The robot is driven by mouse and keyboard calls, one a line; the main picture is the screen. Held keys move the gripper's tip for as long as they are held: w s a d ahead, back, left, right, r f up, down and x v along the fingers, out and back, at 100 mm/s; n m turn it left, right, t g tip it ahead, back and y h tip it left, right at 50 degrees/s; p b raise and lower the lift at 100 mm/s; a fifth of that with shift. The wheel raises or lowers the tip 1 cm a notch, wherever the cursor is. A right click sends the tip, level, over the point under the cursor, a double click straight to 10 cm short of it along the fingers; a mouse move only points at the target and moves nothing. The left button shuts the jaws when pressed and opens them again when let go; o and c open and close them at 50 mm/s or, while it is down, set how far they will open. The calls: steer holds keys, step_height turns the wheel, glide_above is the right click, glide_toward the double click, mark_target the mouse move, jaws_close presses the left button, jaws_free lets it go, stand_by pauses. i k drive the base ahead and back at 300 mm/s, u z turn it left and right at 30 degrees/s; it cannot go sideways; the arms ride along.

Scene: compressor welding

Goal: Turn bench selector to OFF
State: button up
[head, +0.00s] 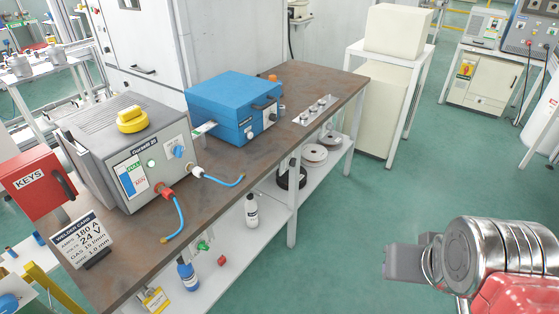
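A grey bench machine (130,150) stands on the left part of the brown workbench (215,205). Its front panel carries a blue-and-white rotary selector (177,151), a green light and a small display. The selector's position label is too small to read. A round yellow piece (132,119) sits on top of the machine. A blue box (235,105) beside it also has a dial on its front. I cannot tell for sure which knob is the bench selector. My gripper (404,262) is at the lower right, over the floor and well apart from the bench. I see it side-on, so its opening is hidden.
Short blue hoses (225,182) lie on the bench before the machine. A red KEYS box (35,183) and a settings card (83,240) stand at the left. A small panel of knobs (315,110) is farther along. Green floor is clear between bench and gripper.

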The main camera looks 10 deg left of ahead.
mark_target(292, 162)
steer(key=u, duration=0.4)
steer(key=i, duration=0.55)
steer(key=u, duration=0.8)
steer(key=i, duration=0.5)
steer(key=u, duration=0.3)
